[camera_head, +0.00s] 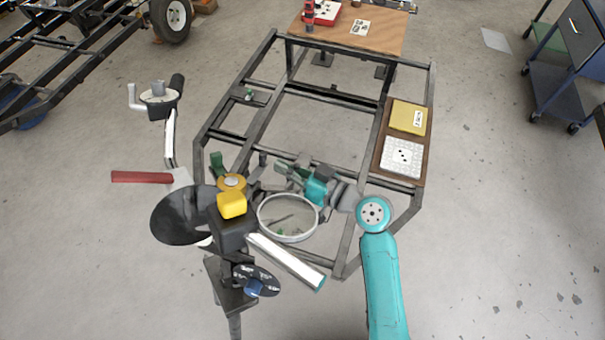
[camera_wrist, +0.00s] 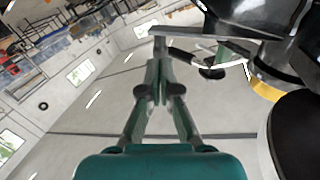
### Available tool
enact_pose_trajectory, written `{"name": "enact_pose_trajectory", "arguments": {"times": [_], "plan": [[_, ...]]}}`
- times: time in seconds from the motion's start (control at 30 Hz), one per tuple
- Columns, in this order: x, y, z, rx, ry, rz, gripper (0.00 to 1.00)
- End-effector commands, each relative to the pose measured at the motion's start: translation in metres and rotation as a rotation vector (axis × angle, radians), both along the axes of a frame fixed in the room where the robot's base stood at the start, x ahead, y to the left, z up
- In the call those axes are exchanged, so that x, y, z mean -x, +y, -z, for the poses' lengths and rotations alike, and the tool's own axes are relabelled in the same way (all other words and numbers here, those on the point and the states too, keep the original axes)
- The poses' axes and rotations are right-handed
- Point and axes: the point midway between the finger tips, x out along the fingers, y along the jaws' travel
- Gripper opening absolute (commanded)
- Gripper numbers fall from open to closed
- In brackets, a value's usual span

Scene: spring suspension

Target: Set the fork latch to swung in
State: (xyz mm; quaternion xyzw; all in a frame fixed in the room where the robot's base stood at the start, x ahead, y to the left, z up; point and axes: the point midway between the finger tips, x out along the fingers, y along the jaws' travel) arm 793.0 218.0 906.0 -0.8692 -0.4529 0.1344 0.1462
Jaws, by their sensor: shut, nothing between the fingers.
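My gripper (camera_wrist: 159,72) is shut and empty, its two greenish-grey fingers together in the middle of the wrist view. Close beyond the fingertips is a grey metal bar (camera_wrist: 174,31); I cannot tell whether they touch. To its right are a green piece (camera_wrist: 222,52) and a dark lever (camera_wrist: 212,73), beside a large black part with a yellow band. In the head view my gripper (camera_head: 284,167) is behind the round pan, near the dark metalwork of the stand, and partly hidden. I cannot tell for certain which piece is the fork latch or how it is set.
A black disc (camera_head: 185,216) and a red handle (camera_head: 141,177) are at left. Open floor lies at right.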

Motion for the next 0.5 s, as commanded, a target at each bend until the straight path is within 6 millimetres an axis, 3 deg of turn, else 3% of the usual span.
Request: {"name": "enact_pose_trajectory", "arguments": {"times": [0.2, 0.5], "plan": [[-0.012, 0.019, 0.002, 0.0, 0.0, -0.001, 0.0], [-0.015, 0.022, 0.002, 0.0, -0.001, 0.0, 0.0]]}}
